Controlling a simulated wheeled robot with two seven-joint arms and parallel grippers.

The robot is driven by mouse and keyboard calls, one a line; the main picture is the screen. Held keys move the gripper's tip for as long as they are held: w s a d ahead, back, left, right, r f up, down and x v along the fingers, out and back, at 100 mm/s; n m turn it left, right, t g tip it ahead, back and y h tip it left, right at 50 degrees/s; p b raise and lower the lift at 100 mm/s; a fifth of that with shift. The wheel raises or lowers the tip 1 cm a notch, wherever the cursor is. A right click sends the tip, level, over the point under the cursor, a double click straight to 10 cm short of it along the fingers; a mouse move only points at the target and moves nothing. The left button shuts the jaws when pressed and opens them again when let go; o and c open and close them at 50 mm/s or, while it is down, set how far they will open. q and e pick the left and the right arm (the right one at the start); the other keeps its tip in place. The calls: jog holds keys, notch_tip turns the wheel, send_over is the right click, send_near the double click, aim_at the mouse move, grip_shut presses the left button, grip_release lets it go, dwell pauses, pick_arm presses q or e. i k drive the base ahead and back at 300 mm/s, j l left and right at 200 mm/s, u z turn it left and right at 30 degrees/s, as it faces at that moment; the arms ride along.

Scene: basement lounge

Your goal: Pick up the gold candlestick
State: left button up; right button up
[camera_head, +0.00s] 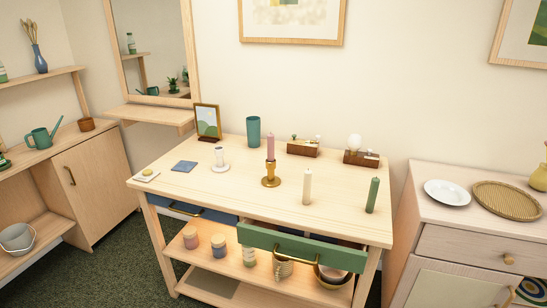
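The gold candlestick (271,180) stands upright near the middle of the light wooden table (235,200). It holds a pink candle (270,147). Neither of my grippers shows in this view.
A teal cup (253,132), a picture frame (208,121) and two wooden boxes (303,149) (361,157) stand along the table's back. A green drawer (300,250) is pulled out at the front. A cabinet (470,235) stands at right.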

aim_at(271, 180)
jog(key=i+l, duration=0.75)
jog(key=l, duration=0.15)
